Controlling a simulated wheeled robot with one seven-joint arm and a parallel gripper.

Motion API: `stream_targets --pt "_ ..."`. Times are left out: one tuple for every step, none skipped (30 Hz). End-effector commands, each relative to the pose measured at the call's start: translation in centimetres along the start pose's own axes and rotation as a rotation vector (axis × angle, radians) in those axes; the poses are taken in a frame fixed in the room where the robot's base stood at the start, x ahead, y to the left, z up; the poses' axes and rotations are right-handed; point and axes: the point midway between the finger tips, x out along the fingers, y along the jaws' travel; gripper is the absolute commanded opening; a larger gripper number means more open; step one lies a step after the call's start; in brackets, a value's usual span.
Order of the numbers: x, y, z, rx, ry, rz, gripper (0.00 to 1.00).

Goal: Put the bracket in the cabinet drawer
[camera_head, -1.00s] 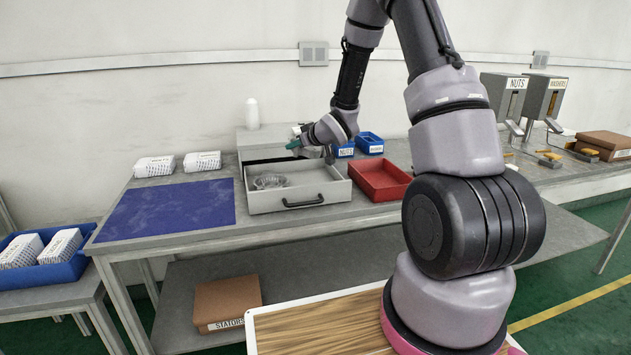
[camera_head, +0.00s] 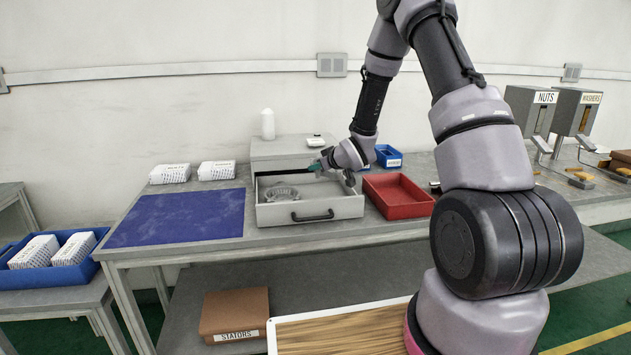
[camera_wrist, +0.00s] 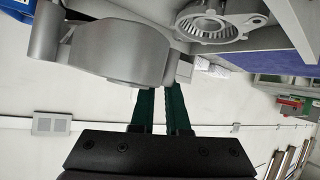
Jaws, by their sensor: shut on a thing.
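My gripper (camera_wrist: 161,88) has green fingers and is shut on a grey metal bracket (camera_wrist: 112,48) with a rounded body and a lug at its left, in the wrist view. In the head view my gripper (camera_head: 318,165) is above the back part of the open cabinet drawer (camera_head: 340,207), near the cabinet front; the bracket is hard to make out there. The small grey cabinet (camera_head: 280,148) stands on the bench. A grey ring-shaped housing (camera_head: 282,193) lies in the drawer's left part, and it also shows in the wrist view (camera_wrist: 208,22).
A red tray (camera_head: 398,207) stands right of the drawer, with a blue bin (camera_head: 389,157) behind it. A blue mat (camera_head: 180,215) lies to the left. A white bottle (camera_head: 267,125) stands on the cabinet. The drawer's right part looks free.

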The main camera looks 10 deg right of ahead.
Motion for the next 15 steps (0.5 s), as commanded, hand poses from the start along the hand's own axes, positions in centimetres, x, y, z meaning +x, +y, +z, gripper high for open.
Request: stream_targets --pt "0.2 0.0 0.2 -0.002 0.002 0.0 0.0" --pt "0.3 -0.1 0.4 -0.002 0.002 0.0 0.0" --pt "0.5 -0.1 0.8 -0.002 0.001 -0.001 0.0" --pt "0.6 -0.2 1.1 -0.002 0.0 -0.001 0.0" --pt "0.8 -0.3 1.5 -0.002 0.0 -0.001 0.0" --pt "1.1 -0.3 2.1 -0.001 0.0 -0.001 0.0" --pt "1.3 -0.4 2.5 -0.001 -0.001 0.0 0.0" --pt "1.5 -0.5 2.9 -0.001 -0.001 0.0 0.0" --pt "1.8 -0.5 3.2 -0.001 0.0 0.0 0.0" --pt "1.9 -0.5 3.4 -0.002 0.001 0.0 0.0" --pt "1.9 -0.6 3.5 -0.002 0.001 0.001 0.0" --pt "2.0 -0.6 3.6 -0.002 0.002 0.001 0.0" --pt "2.0 -0.6 3.6 -0.003 0.003 0.001 0.0" --pt "1.9 -0.5 3.5 -0.003 0.003 0.001 0.0" --pt "1.9 -0.5 3.5 -0.003 0.003 0.001 0.0"
